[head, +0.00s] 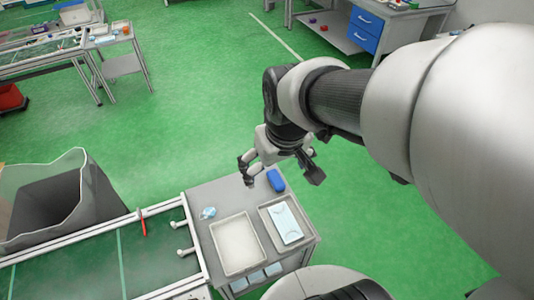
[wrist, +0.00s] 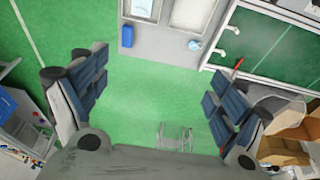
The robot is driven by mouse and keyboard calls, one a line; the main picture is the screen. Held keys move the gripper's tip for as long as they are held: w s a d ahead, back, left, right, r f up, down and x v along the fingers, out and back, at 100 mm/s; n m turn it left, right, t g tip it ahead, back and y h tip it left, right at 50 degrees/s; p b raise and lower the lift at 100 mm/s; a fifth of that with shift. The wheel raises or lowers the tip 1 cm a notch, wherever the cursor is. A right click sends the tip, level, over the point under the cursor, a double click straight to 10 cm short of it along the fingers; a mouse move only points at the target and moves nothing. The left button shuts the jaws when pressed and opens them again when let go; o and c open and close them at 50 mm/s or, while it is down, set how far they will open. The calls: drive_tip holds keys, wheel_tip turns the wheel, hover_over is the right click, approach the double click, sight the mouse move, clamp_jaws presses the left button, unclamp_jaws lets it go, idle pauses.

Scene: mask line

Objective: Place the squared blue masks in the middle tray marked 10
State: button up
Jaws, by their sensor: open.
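My gripper (head: 279,166) is open and empty above the far edge of a grey work table. Its two fingers are spread wide in the wrist view (wrist: 160,66). A small light-blue item (head: 208,213), possibly a mask, lies on the table left of the trays; it also shows in the wrist view (wrist: 195,44). A white tray (head: 224,226) in the middle looks empty. A second tray (head: 265,216) to its right holds a flat light-blue and white piece (head: 289,224). No number 10 is legible on either tray.
A dark-blue object (head: 275,180) lies at the table's far edge, also in the wrist view (wrist: 127,36). Several light-blue pieces (head: 256,277) sit along the near edge. A green conveyor (head: 90,262) with metal rails adjoins the left side. A grey bin (head: 50,205) stands beyond it.

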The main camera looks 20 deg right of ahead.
drive_tip(key=s+a+r, duration=0.1)
drive_tip(key=s+r, duration=0.1)
drive_tip(key=s, duration=0.3)
drive_tip(key=s+a+r+t, duration=0.1)
drive_tip(key=s+r, duration=0.1)
drive_tip(key=s, duration=0.3)
drive_tip(key=shift+s+a+r, duration=0.3)
drive_tip(key=shift+s+a, duration=0.05)
drive_tip(key=shift+s, duration=0.05)
idle(0.5)
